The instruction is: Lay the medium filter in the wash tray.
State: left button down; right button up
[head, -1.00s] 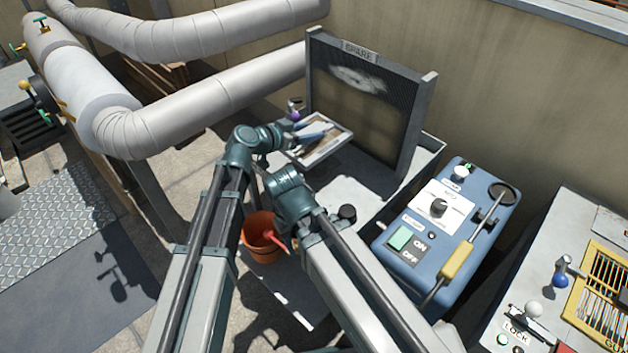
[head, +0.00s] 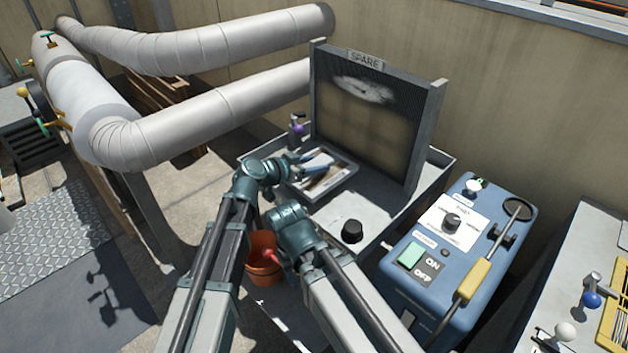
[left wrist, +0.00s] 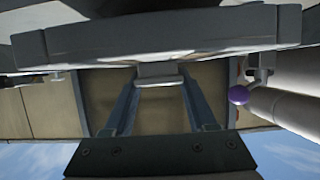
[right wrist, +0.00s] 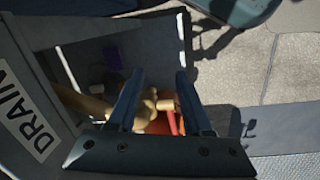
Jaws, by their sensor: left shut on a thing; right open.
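My left gripper (head: 302,168) is shut on a small grey-framed filter (head: 347,178) with a pale, brownish face, held over the left part of a large grey tray (head: 440,158). I take this to be the medium filter and the wash tray. In the left wrist view the fingers (left wrist: 160,105) close on a grey tab (left wrist: 158,80) on the frame's bar (left wrist: 160,38). I cannot tell whether the frame touches the tray floor. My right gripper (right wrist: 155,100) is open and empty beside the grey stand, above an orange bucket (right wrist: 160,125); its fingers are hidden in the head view.
A framed panel marked SPARE (head: 375,120) stands upright at the tray's back. A purple-knobbed valve (head: 298,128) is at its left and a black knob (head: 352,231) in front. A blue control box (head: 455,260) stands to the right. Thick pipes (head: 200,110) run on the left.

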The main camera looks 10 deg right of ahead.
pick_arm(q)
notch_tip(320, 180, down, 4)
jog(key=b, duration=0.3)
jog(key=shift+r+b, duration=0.2)
jog(key=shift+b, duration=0.15)
jog(key=shift+f, duration=0.2)
jog(key=shift+c, duration=1)
grip_release()
jog(key=shift+r, duration=0.15)
jog(key=shift+r, duration=0.2)
jog(key=p+v, duration=0.4)
jog(key=v, duration=0.8)
jog(key=shift+f+p, duration=0.15)
jog(key=shift+p, duration=0.2)
